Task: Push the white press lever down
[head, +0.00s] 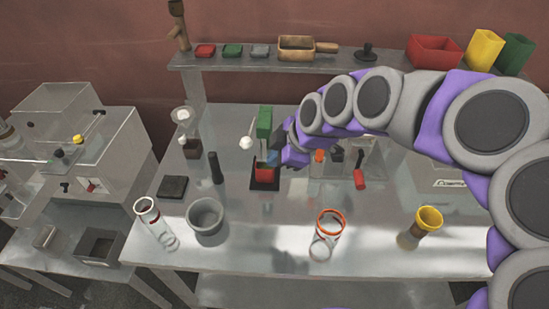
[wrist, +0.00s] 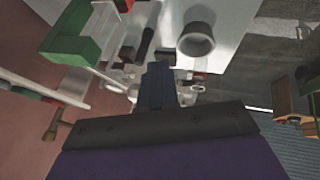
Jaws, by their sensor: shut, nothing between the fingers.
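The white press lever (head: 246,142) shows in the head view as a round white knob on a thin arm, at the left side of the green press column (head: 264,122). A red block or cup (head: 264,173) sits below the column on a dark base. My gripper (head: 274,158) is just right of the column, lower than the lever knob and apart from it. In the wrist view my gripper (wrist: 160,72) is shut and empty. The green press part (wrist: 78,32) is at upper left there.
A grey bowl (head: 206,217), a glass with an orange rim (head: 328,232) and a yellow cup (head: 429,219) stand along the table front. A dark upright cylinder (head: 215,168) is left of the press. A shelf (head: 370,62) with bins runs behind.

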